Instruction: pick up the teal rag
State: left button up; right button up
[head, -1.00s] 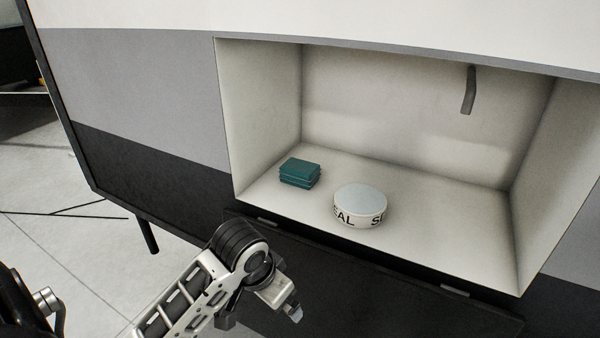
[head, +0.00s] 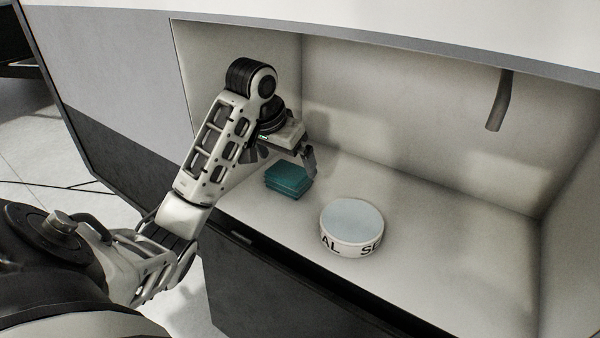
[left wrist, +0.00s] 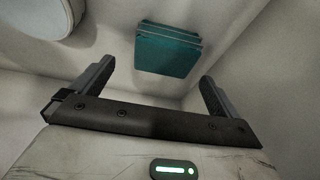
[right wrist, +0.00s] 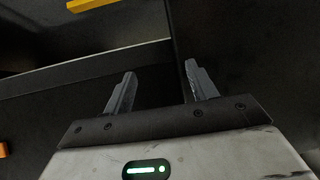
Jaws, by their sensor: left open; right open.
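The teal rag (head: 289,178) is a folded, layered block lying on the floor of the open compartment, towards its left end. It also shows in the left wrist view (left wrist: 168,52), beyond and between the two fingers. My left gripper (head: 309,160) is inside the compartment, just above the rag and apart from it. In the left wrist view its fingers (left wrist: 155,80) are spread with nothing between them. My right gripper (right wrist: 158,85) is not in the head view; in the right wrist view it is open and empty in front of dark surfaces.
A round white tin of sealant (head: 351,228) stands to the right of the rag. A grey hook-like handle (head: 499,100) hangs from the top of the compartment (head: 470,235). The compartment floor right of the tin is clear. Yellow pieces (right wrist: 90,4) show in the right wrist view.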

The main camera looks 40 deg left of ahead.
aim_at(286, 172)
pick_arm(q)
jog(key=shift+s+a+f, duration=0.1)
jog(key=shift+s+f, duration=0.05)
jog(key=shift+f, duration=0.5)
jog(key=shift+p+x, duration=0.3)
jog(key=shift+x, duration=1.95)
jog(key=shift+s+a, duration=0.1)
jog(key=shift+a, duration=0.05)
jog(key=shift+c, duration=0.3)
jog(key=c, duration=0.8)
